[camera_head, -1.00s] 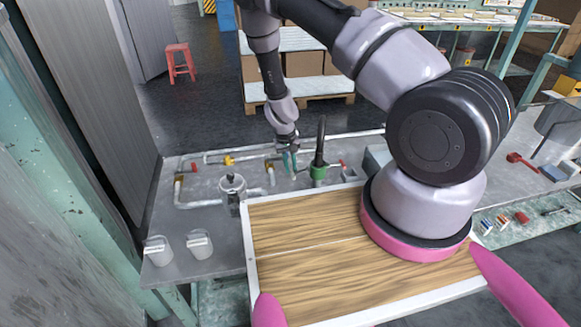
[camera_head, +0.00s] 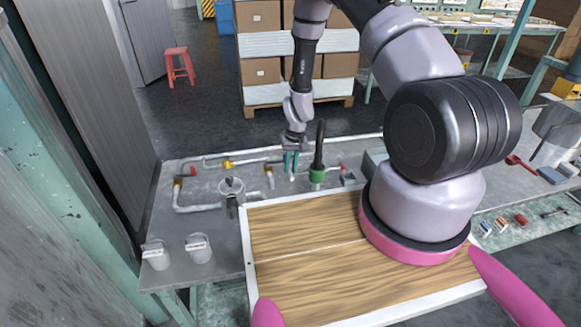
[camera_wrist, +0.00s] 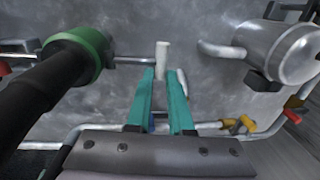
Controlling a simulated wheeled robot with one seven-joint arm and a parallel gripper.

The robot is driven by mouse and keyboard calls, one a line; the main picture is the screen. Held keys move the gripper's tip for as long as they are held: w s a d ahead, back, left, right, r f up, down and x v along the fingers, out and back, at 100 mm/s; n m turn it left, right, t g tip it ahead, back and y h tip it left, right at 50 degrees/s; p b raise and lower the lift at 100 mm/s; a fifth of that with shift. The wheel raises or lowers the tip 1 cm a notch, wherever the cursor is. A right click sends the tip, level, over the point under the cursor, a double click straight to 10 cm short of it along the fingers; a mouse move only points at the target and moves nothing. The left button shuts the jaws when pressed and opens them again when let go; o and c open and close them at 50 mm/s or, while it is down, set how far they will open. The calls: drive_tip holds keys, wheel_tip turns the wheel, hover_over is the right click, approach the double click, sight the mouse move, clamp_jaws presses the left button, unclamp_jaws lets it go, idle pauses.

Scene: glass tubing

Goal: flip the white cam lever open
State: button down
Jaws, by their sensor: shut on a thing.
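My gripper (camera_head: 291,161) reaches down at the far side of the grey bench, left of a green-collared black post. In the wrist view, the two teal fingers (camera_wrist: 160,75) are close together, with a narrow gap between them. A small white upright piece, which looks like the white cam lever (camera_wrist: 162,55), stands at the fingertips. The fingers are shut on it as far as can be seen. A second white piece (camera_wrist: 183,82) lies beside the right finger in that view. In the head view the lever is too small and covered by the gripper to make out.
The green-collared black post (camera_head: 318,170) stands close right of my gripper. A metal pot (camera_head: 231,186) is to its left, with pipes and a yellow fitting (camera_head: 228,164) around. A wooden-topped board (camera_head: 305,240) lies nearer, with two pale buckets (camera_head: 199,248) to its left.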

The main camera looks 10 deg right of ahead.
drive_tip(key=c, duration=0.8)
unclamp_jaws()
drive_tip(key=shift+s, duration=0.1)
wheel_tip(320, 180, up, 11)
drive_tip(key=d, duration=0.1)
drive_tip(key=shift+d+f, duration=0.1)
